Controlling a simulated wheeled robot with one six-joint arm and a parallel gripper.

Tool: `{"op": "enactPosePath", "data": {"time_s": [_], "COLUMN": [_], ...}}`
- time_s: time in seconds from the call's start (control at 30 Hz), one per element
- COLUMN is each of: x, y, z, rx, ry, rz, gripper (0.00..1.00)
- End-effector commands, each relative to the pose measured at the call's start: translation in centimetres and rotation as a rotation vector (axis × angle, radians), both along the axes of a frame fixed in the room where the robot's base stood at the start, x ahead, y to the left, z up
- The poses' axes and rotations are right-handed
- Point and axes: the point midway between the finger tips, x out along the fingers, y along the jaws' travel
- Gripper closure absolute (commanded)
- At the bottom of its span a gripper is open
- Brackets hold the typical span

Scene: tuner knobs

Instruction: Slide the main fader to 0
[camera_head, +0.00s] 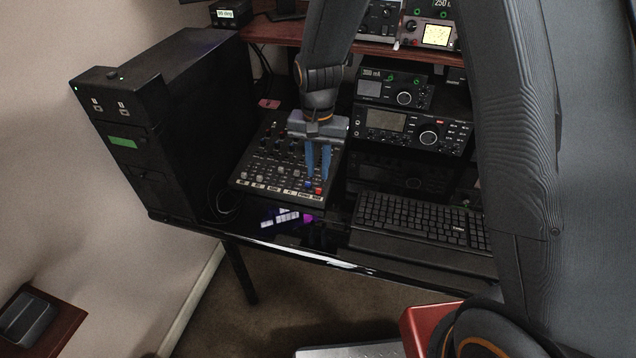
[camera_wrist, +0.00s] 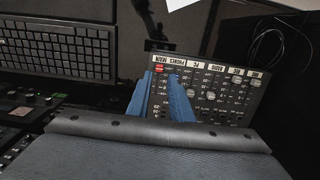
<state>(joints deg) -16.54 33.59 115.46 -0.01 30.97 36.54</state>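The mixer (camera_head: 262,172) lies on the black desk, its labelled strip along the front edge. It shows upside down in the wrist view (camera_wrist: 225,105), with labels including MAIN, PHONES, PC and RADIO. The main fader's red cap (camera_head: 319,190) is at the front right corner, by the MAIN label; it also shows in the wrist view (camera_wrist: 159,68). My gripper (camera_head: 317,178) points down over the right side of the mixer. Its blue fingers are parted by a narrow gap, with the red cap just beyond their tips. I cannot tell whether they touch it. The fader's scale is partly hidden by the fingers.
A keyboard (camera_head: 420,218) lies right of the mixer, and radio units (camera_head: 412,128) are stacked behind it. A black computer tower (camera_head: 175,120) stands on the left. A wooden shelf (camera_head: 330,40) spans the back. A loose cable (camera_wrist: 268,42) lies beside the mixer.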

Motion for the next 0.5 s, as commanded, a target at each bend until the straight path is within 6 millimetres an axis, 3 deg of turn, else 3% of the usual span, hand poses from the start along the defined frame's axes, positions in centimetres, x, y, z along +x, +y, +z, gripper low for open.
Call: {"op": "enactPosePath", "data": {"time_s": [0.3, 0.5], "x": [-0.2, -0.1], "y": [-0.1, -0.1], "z": [-4.5, -5.8], "rx": [-0.001, 0.000], "ry": [0.004, 0.000], "rz": [0.000, 0.000], "gripper": [0.80, 0.80]}}
